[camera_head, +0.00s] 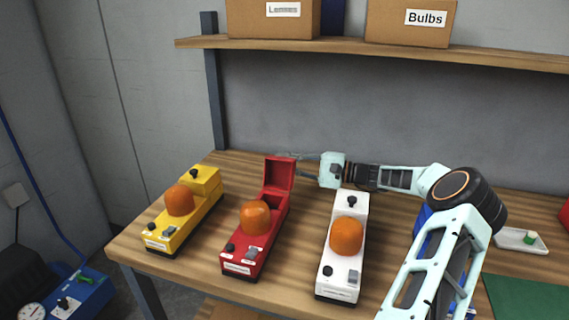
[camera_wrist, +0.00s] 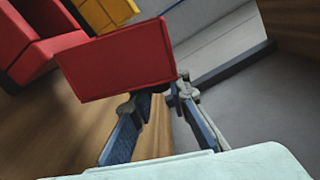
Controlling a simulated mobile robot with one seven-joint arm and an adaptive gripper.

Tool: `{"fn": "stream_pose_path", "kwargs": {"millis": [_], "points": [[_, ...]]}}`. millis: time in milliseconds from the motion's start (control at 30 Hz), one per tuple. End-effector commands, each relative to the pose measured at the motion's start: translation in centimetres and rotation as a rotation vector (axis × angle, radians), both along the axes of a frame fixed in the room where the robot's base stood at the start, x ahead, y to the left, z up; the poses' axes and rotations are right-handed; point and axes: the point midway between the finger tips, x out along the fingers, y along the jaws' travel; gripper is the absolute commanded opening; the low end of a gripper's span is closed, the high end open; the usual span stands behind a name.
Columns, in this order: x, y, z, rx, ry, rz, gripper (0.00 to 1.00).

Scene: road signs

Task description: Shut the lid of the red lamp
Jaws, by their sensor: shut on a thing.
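The red lamp (camera_head: 245,242) stands on the wooden bench between a yellow and a white lamp, with an orange dome (camera_head: 255,217) on it. Its red lid (camera_head: 280,174) stands open, raised at the far end of the body. In the wrist view the lid (camera_wrist: 118,62) is a flat red panel in front of my fingers, with part of the lamp's body (camera_wrist: 35,45) behind it. My gripper (camera_head: 296,158) reaches in from the right at the lid's top edge. It is shut on the lid (camera_wrist: 162,92); the lid hides part of the fingertips.
The yellow lamp (camera_head: 170,228) is close on the left and the white lamp (camera_head: 340,262) on the right; both are closed. A shelf (camera_head: 350,49) with boxes hangs above the back. A small tray (camera_head: 507,238) sits at the right. Bare bench (camera_head: 305,215) lies between the red and white lamps.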

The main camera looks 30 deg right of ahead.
Motion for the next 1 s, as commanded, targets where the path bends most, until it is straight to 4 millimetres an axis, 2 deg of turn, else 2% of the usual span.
{"fn": "stream_pose_path", "kwargs": {"millis": [467, 1000], "points": [[-0.2, 0.2, 0.3, -0.04, -0.036, 0.001, 0.0], [-2.1, 2.4, 2.8, -0.368, -0.325, 0.001, 0.0]]}}
